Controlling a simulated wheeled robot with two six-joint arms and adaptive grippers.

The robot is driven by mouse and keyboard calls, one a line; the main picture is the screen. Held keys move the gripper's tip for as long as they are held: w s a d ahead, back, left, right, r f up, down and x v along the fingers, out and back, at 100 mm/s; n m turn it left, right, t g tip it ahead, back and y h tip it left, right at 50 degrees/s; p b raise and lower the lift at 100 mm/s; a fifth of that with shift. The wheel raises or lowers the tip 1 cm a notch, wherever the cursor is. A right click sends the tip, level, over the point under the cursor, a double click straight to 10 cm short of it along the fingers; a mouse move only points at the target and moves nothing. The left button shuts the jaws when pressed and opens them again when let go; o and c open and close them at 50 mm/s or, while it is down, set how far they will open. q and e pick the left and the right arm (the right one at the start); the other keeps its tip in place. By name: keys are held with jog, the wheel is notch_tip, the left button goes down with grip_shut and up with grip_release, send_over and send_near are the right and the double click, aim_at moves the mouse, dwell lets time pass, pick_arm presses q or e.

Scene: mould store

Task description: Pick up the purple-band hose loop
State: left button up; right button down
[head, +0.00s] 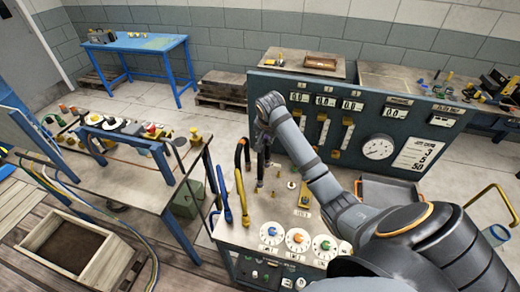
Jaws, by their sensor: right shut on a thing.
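My right arm reaches in from the lower right, and its gripper (261,186) points down over the back left of the grey bench top (262,219). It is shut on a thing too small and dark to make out. Just left of it stands a black hose loop (247,160) with orange on it. A yellow hose (243,196) and a blue hose (222,192) stand upright farther left at the bench's edge. I cannot make out a purple band on any of them. My left gripper is not in view.
A tall gauge panel (346,128) rises behind the bench. Dials (298,240) and small brass fittings sit on the bench front and middle. A cluttered table (110,178) stands to the left, with an open wooden box (100,268) below. A blue table (138,44) is far back.

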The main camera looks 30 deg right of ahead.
pick_arm(q)
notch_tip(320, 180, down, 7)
jog(key=b, duration=0.5)
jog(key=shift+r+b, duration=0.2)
jog(key=shift+b, duration=0.15)
pick_arm(e)
jog(key=s+d+r, duration=0.2)
jog(key=s+r, duration=0.5)
jog(key=s, duration=0.4)
jog(key=shift+s+d, duration=0.2)
jog(key=shift+s, duration=0.05)
jog(key=shift+r, duration=0.1)
